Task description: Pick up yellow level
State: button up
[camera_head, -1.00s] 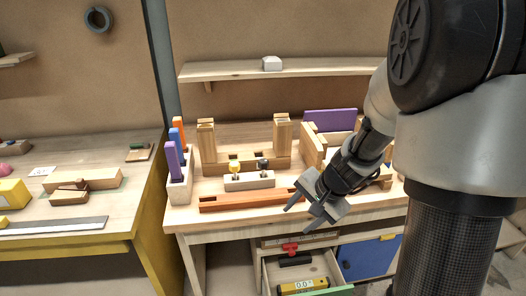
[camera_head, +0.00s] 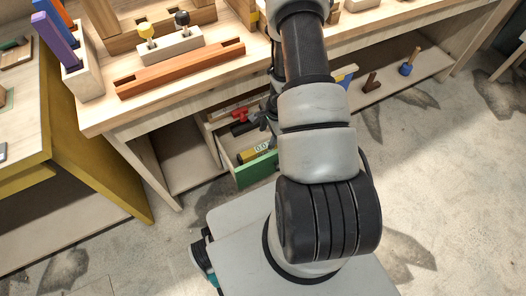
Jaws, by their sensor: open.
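The yellow level (camera_head: 246,156) lies in the open drawer under the workbench. Its left end and part of its small display show, and my arm covers the rest. The drawer has a green front (camera_head: 255,170). My arm reaches forward over the bench edge, and a narrow dark and grey part of it shows just left of the big links, above the drawer.
A red-handled tool (camera_head: 240,114) lies behind the level in the drawer. On the bench stand a long orange-brown beam (camera_head: 180,68), a pale block (camera_head: 171,48) with yellow and black knobs, and a holder (camera_head: 83,82). Open floor lies at right.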

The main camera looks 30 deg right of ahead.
aim_at(264, 147)
jog(key=f, duration=0.3)
jog(key=w+f+b, duration=0.1)
jog(key=f, duration=0.2)
jog(key=f+b, duration=0.1)
jog(key=f, duration=0.2)
jog(key=shift+w+a, duration=0.25)
jog(key=shift+a, duration=0.1)
jog(key=shift+c, duration=0.2)
grip_shut()
